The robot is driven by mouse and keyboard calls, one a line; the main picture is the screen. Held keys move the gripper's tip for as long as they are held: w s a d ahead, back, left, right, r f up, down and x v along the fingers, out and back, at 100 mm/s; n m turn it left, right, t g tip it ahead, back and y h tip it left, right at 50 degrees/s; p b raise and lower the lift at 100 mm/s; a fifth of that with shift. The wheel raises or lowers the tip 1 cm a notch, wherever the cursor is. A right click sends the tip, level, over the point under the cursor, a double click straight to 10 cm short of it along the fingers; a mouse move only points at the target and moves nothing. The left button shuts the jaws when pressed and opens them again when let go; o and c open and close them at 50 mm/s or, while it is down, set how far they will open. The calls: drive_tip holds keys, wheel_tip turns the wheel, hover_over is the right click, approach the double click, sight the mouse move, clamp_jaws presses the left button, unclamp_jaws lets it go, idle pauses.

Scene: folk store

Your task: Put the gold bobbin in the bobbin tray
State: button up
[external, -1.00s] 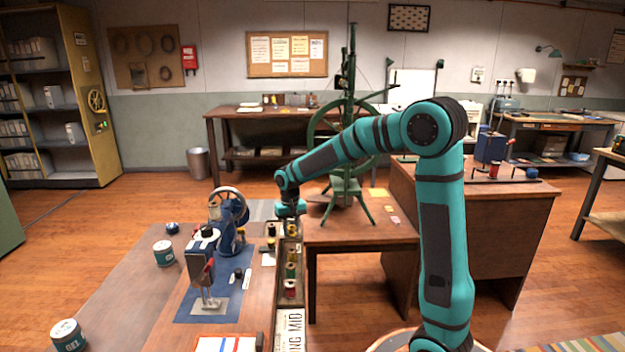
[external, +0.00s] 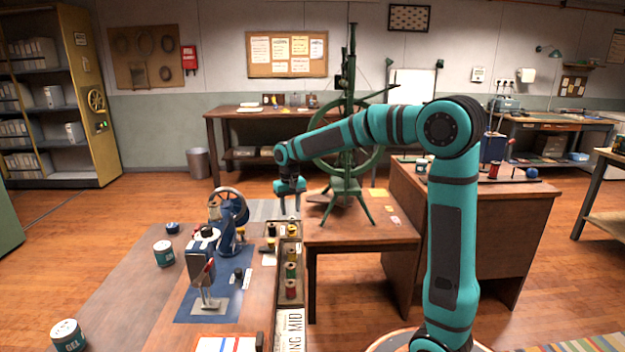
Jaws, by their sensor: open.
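The bobbin tray (external: 279,290) is a long narrow tray along the right edge of the near workbench. A gold-yellow bobbin (external: 292,229) stands in its far end, small in this view. Nearer in the tray are another yellowish bobbin (external: 291,254), an olive one (external: 291,270) and a red one (external: 291,289). My gripper (external: 290,208) points down above the tray's far end, open and empty, with a gap between it and the gold-yellow bobbin.
Dark small spools (external: 269,244) stand just left of the tray. A blue winding machine (external: 228,225) and a grey press (external: 205,270) stand further left on the bench. A green spinning wheel (external: 345,185) stands close behind my gripper on a lower table.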

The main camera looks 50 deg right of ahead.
wheel_tip(320, 180, up, 3)
drive_tip(key=shift+r, duration=0.1)
idle(0.3)
drive_tip(key=s+a+r+n+t, duration=0.1)
drive_tip(key=s+r+n+t, duration=0.1)
drive_tip(key=s+r+t, duration=0.6)
drive_tip(key=s+a+r+n+t, duration=0.1)
drive_tip(key=s+r+n+t, duration=0.1)
drive_tip(key=s+r+t, duration=0.7)
drive_tip(key=s+r, duration=0.7)
drive_tip(key=s, duration=0.5)
drive_tip(key=shift+s+a+n, duration=0.2)
drive_tip(key=shift+s+n, duration=0.1)
drive_tip(key=shift+s, duration=0.1)
